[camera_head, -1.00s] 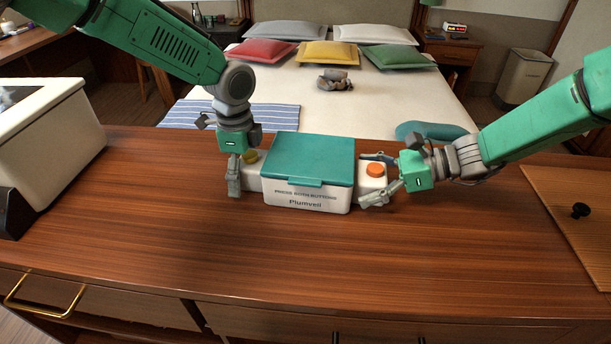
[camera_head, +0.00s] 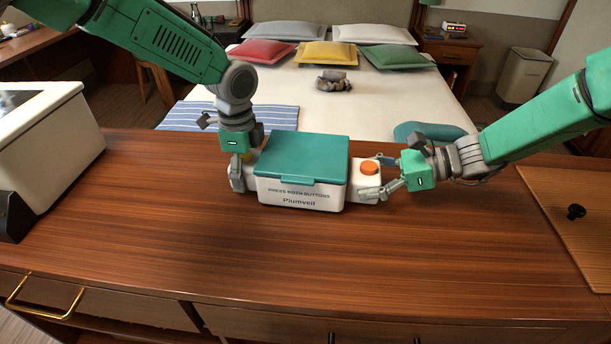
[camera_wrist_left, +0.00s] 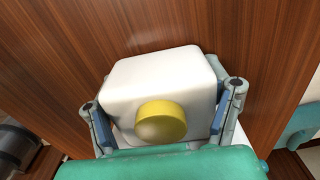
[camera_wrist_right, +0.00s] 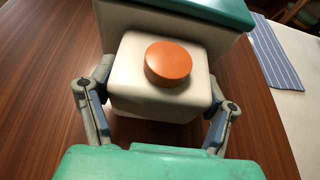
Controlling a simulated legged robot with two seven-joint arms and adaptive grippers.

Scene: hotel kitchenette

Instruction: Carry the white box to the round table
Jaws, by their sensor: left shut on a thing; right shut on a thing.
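The white box (camera_head: 300,194) with a teal lid sits near the far edge of the wooden counter. Its front reads "PRESS BOTH BUTTONS" and "Plumveil". The lid is closed. My left gripper (camera_head: 240,175) is shut on the block at the box's left end, which bears a yellow button (camera_wrist_left: 161,121). My right gripper (camera_head: 384,178) is shut on the block at the right end, which bears an orange button (camera_head: 370,167). In both wrist views the fingers flank the end blocks. I cannot tell whether the box is lifted. No round table is in view.
The wooden counter (camera_head: 250,250) is clear in front of the box. A large white appliance (camera_head: 50,140) stands at the left. A wooden board with a black knob (camera_head: 576,212) lies at the right. A bed (camera_head: 300,100) with several pillows stands behind the counter.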

